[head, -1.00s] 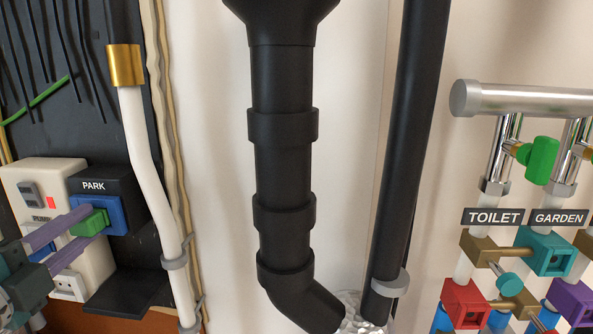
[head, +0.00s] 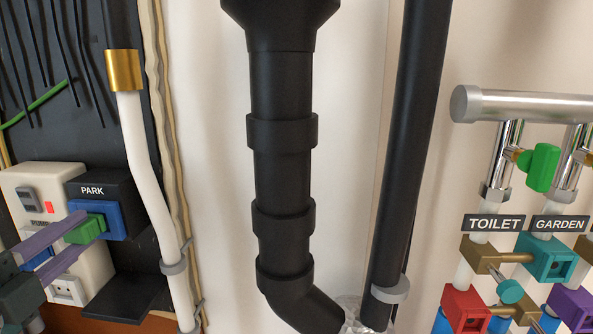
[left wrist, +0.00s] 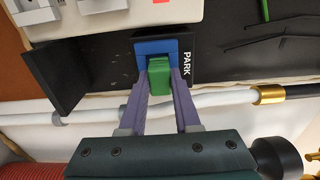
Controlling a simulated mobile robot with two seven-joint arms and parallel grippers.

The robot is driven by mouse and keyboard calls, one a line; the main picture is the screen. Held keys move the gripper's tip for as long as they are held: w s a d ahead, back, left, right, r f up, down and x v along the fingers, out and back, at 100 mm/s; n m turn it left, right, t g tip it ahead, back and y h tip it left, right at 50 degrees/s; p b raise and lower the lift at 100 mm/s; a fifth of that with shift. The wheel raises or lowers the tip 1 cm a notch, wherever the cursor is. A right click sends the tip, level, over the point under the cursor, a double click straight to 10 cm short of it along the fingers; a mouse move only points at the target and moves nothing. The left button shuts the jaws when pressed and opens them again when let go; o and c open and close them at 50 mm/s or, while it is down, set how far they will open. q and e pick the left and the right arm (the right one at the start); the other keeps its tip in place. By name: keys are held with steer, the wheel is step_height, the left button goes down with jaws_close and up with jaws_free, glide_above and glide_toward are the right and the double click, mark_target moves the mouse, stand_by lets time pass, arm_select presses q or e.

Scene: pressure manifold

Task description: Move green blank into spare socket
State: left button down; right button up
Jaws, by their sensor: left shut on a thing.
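The green blank (head: 84,229) is a small green block at the front of the blue socket (head: 114,219) on the black box marked PARK (head: 92,190), at the left of the head view. My left gripper (head: 75,238) has its two purple fingers shut on the blank's sides. In the left wrist view the green blank (left wrist: 159,70) sits between the fingers, with its far end at the blue socket (left wrist: 158,46). How deep it reaches into the socket is hidden. My right gripper is not in view.
A white pipe (head: 143,150) runs close to the right of the PARK box, with a black shelf (head: 130,295) below. Thick black pipes (head: 281,180) stand mid-view. At right is a manifold with TOILET (head: 493,223) and GARDEN (head: 558,223) labels and coloured socket blocks (head: 546,258).

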mark_target(72, 238)
arm_select(q)
steer(key=shift+s+a+f, duration=0.1)
steer(key=shift+s, duration=0.95)
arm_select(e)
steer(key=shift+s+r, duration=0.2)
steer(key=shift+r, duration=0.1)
arm_select(q)
steer(key=shift+s+a+p, duration=0.15)
steer(key=shift+s+p, duration=0.45)
steer(key=shift+s, duration=0.95)
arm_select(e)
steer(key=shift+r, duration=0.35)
